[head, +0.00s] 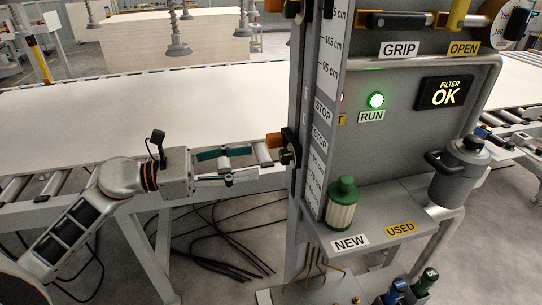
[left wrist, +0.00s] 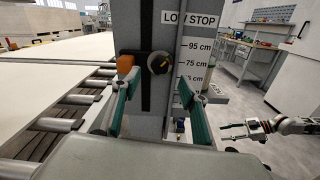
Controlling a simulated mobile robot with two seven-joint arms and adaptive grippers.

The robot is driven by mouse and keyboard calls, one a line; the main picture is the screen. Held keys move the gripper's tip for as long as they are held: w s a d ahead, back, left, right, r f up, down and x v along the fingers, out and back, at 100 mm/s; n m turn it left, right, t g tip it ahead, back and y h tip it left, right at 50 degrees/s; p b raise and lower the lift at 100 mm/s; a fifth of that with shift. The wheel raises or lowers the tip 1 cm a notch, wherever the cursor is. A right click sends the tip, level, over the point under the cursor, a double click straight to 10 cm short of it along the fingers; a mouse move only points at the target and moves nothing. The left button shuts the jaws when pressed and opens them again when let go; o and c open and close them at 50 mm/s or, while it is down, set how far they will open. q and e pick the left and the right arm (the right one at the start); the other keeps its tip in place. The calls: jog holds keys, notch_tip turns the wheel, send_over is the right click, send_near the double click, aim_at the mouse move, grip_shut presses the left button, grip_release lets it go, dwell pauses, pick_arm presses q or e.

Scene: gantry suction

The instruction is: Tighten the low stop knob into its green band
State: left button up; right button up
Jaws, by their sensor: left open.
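The low stop knob (head: 289,151) is a dark round knob on the side of the grey column, with an orange block (head: 274,141) beside it. In the left wrist view the knob (left wrist: 160,63) faces me below the LOW STOP label and shows a yellowish mark; I cannot make out a green band. My left gripper (head: 254,158) is open, left of the knob and pointing at it. Its green-padded fingers (left wrist: 159,84) stand apart below and either side of the knob, with nothing between them. My right gripper (left wrist: 229,131) shows at the right, fingers apart and empty.
The column (head: 305,205) carries a centimetre scale (left wrist: 193,65). A roller conveyor with a large pale board (head: 130,100) lies left. A shelf (head: 375,228) with a green-capped filter (head: 342,203) stands right of the column. Dark cables (head: 220,240) lie on the floor.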

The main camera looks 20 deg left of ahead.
aim_at(280, 157)
pick_arm(q)
jog(key=p+x, duration=0.1)
jog(key=x, duration=0.5)
jog(key=shift+w+d+r+p, duration=0.15)
jog(key=shift+d+p, duration=0.05)
jog(key=shift+p, duration=0.2)
jog(key=shift+w+d, duration=0.3)
jog(key=shift+d, duration=0.15)
jog(key=shift+f, duration=0.2)
jog(key=c, duration=1.1)
